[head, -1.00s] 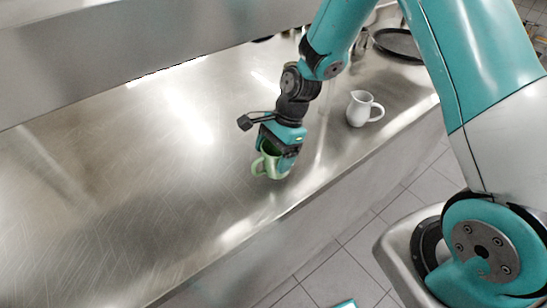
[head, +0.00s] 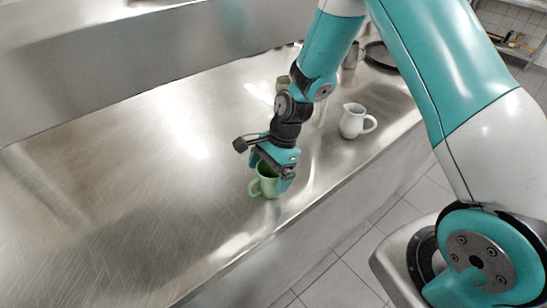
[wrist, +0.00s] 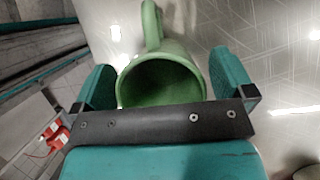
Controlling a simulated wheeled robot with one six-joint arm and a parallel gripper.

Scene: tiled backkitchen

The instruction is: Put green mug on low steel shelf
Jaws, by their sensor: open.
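The green mug (head: 267,184) stands upright on the steel counter near its front edge, with its handle to the left in the head view. In the wrist view the mug (wrist: 160,62) shows its open mouth between the two teal fingers, handle at the top. My gripper (head: 271,180) is open around the mug, one finger on each side. In the wrist view a gap shows between the mug and the fingers of my gripper (wrist: 166,85). A raised steel shelf or ledge (head: 130,65) runs along the back of the counter; I cannot tell whether it is the low steel shelf.
A white jug (head: 352,121) stands on the counter to the right of my gripper. A dark pan (head: 381,56) and a metal container (head: 351,56) are farther back right. The counter's left part (head: 100,190) is clear.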

